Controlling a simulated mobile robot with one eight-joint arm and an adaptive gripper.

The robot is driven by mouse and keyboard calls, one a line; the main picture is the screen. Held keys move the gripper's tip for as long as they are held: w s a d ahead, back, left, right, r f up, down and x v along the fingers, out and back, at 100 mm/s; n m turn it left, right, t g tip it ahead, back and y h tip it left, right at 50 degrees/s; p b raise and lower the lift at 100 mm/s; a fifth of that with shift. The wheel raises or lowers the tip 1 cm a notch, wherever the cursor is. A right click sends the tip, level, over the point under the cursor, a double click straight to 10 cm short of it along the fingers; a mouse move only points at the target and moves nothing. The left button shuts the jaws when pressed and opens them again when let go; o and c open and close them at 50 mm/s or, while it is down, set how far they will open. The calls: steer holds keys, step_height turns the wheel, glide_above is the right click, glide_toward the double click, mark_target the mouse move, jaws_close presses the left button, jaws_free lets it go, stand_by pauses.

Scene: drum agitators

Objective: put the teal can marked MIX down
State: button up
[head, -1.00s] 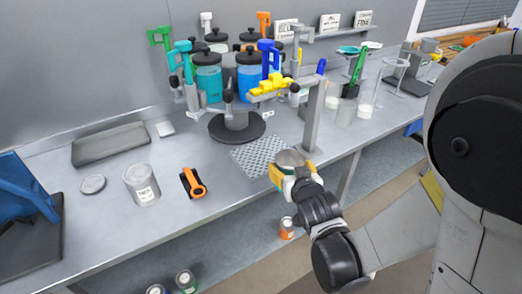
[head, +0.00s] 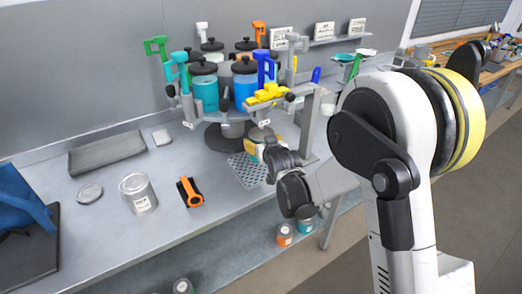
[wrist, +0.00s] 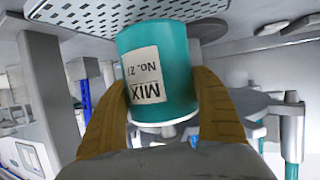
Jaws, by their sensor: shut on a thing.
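The teal can marked MIX (wrist: 160,72) is between the two tan fingers of my gripper (wrist: 160,112) in the wrist view. Its white label reads MIX and No. 27, upside down in that picture. In the head view my gripper (head: 262,148) holds the can (head: 261,133) over the perforated plate (head: 246,172), beside the grey post of the stand. Most of the can is hidden there by the fingers. The plate fills the top of the wrist view near the can's end. I cannot tell whether the can touches it.
The drum stand with blue and teal drums (head: 204,92) is just behind. A yellow clamp (head: 268,95) hangs above my gripper. An orange can (head: 284,235) sits on the lower shelf.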

steer(key=shift+w+a, duration=0.1)
steer(key=shift+w, duration=0.2)
steer(key=shift+w+f, duration=0.1)
steer(key=shift+f, duration=0.05)
steer(key=shift+f+b, duration=0.8)
steer(key=shift+f, duration=0.75)
steer(key=shift+f, duration=0.15)
steer(key=o, duration=1.4)
